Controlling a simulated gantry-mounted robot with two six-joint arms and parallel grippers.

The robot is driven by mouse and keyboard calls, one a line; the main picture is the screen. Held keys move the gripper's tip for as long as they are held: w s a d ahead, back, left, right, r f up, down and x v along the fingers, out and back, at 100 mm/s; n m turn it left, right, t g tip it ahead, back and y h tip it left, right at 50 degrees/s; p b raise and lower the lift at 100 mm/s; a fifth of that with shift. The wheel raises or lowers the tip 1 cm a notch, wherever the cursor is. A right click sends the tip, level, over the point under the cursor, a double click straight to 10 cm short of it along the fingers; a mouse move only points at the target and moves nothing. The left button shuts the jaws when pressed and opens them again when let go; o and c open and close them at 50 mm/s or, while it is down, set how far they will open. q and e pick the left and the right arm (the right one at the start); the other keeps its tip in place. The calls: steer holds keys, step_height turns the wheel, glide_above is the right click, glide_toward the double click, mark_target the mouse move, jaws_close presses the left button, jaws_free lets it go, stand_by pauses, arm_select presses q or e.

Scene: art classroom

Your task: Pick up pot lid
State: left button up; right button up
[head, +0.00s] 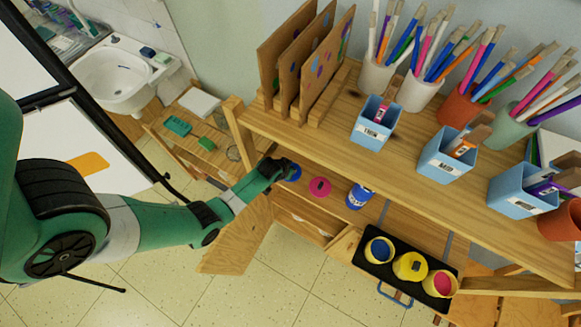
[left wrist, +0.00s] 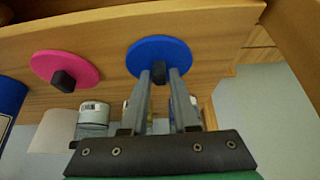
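A blue round lid with a dark square knob lies on the lower wooden shelf (left wrist: 110,30); it shows large in the left wrist view (left wrist: 178,50) and partly behind my gripper in the head view (head: 294,173). A pink lid (left wrist: 62,62) with a similar knob lies beside it, also in the head view (head: 320,187). My left gripper (left wrist: 159,76) has its fingertips on either side of the blue lid's knob. Whether the fingers press on the knob or stand slightly apart from it cannot be told. My right gripper is not in view.
A blue jar (head: 358,197) stands on the same shelf, right of the pink lid. The upper shelf (head: 330,145) overhangs the lids and carries brush pots, blue boxes and upright boards.

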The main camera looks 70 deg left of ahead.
arm_select(q)
jaws_close()
step_height(320, 180, up, 7)
steer(key=p, duration=0.5)
steer(key=shift+s+d+r+p, duration=0.1)
steer(key=shift+s+r+p, duration=0.1)
steer(key=shift+p, duration=0.2)
steer(key=s+d, duration=1.2)
steer(key=s, duration=0.3)
steer(key=shift+f, duration=0.15)
